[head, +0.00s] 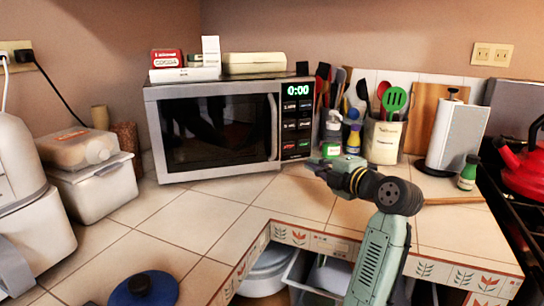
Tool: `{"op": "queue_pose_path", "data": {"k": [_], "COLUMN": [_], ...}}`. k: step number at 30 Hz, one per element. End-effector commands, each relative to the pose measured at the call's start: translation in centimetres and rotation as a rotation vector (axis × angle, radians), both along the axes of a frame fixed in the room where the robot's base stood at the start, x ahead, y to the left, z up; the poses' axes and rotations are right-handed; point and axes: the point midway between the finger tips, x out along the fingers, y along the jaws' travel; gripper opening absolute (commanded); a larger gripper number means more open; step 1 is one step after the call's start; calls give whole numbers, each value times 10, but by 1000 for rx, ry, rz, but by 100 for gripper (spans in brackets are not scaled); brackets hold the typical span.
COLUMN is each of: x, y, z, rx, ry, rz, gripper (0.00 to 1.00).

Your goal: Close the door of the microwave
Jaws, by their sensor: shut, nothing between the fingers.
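The silver microwave (210,87) stands in the corner of the tiled counter. Its dark-windowed door (215,135) looks flush with the front, beside the control panel (297,125); I cannot tell whether a slight gap is left. The vertical door handle (273,128) is at the door's right side. The green display reads 0:00. My gripper (314,164) is shut and empty, in front of and to the right of the microwave's lower right corner. It points left, and appears apart from the door and handle. The inside of the microwave is hidden behind the dark glass.
Small boxes (185,75) lie on top of the microwave. A utensil crock (383,138), bottles and a paper towel holder (457,138) stand to the right. Food containers (90,180) stand to the left. The counter tiles (215,205) before the microwave are clear.

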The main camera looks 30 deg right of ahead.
Motion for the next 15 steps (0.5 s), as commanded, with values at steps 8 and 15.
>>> {"op": "queue_pose_path", "data": {"k": [8,15], "x": [-22,-13], "y": [85,98], "z": [7,12], "rx": [0,5], "ry": [-91,-106], "rz": [-42,-41], "gripper": [0,0]}}
